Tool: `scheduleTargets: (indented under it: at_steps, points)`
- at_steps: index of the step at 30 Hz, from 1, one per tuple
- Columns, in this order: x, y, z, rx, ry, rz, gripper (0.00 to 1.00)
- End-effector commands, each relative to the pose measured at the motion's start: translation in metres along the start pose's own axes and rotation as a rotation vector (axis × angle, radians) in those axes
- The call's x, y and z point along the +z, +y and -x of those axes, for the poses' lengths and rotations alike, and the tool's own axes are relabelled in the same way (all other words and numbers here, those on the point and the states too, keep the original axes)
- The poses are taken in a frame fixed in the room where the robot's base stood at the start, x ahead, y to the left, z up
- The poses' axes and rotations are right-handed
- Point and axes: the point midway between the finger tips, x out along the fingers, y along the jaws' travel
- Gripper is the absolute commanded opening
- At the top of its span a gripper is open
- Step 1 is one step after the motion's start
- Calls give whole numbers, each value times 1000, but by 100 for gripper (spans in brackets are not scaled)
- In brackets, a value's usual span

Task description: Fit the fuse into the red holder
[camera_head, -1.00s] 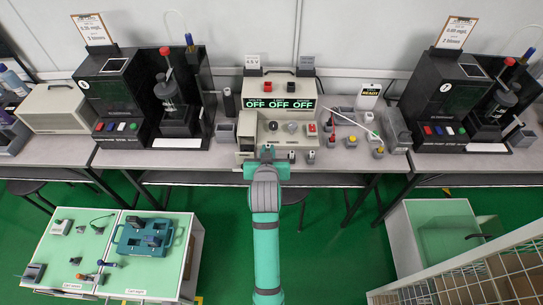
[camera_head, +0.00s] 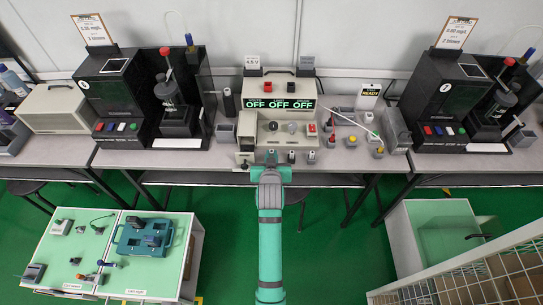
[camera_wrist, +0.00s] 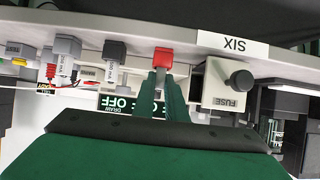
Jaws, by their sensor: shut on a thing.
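In the wrist view, which looks upside down, the red holder (camera_wrist: 163,58) sits at the bench's front edge, in line with my fingertips. My gripper (camera_wrist: 166,78) is shut, with its green fingers close together. The fuse between them is largely hidden by the fingers, and I cannot tell whether it touches or enters the holder. In the head view my gripper (camera_head: 270,156) is at the front of the beige tester (camera_head: 254,144), and it hides the red holder there.
In the wrist view a box marked FUSE with a black knob (camera_wrist: 239,80) is close beside my fingers. Other holders, a dark one (camera_wrist: 115,50) and a grey one (camera_wrist: 67,46), stand on the other side. Black testers (camera_head: 108,95) flank the work spot.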

Motion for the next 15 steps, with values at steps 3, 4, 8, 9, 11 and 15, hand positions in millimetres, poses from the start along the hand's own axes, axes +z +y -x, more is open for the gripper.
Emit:
scheduleTargets:
  at_steps: [3,4,8,9,11,15]
  points:
    - [2,0,-1,0,-1,0,0]
    - [3,0,-2,0,-1,0,0]
    - [3,0,-2,0,-1,0,30]
    - [3,0,-2,0,-1,0,30]
    - [3,0,-2,0,-1,0,30]
    - [3,0,-1,0,-1,0,30]
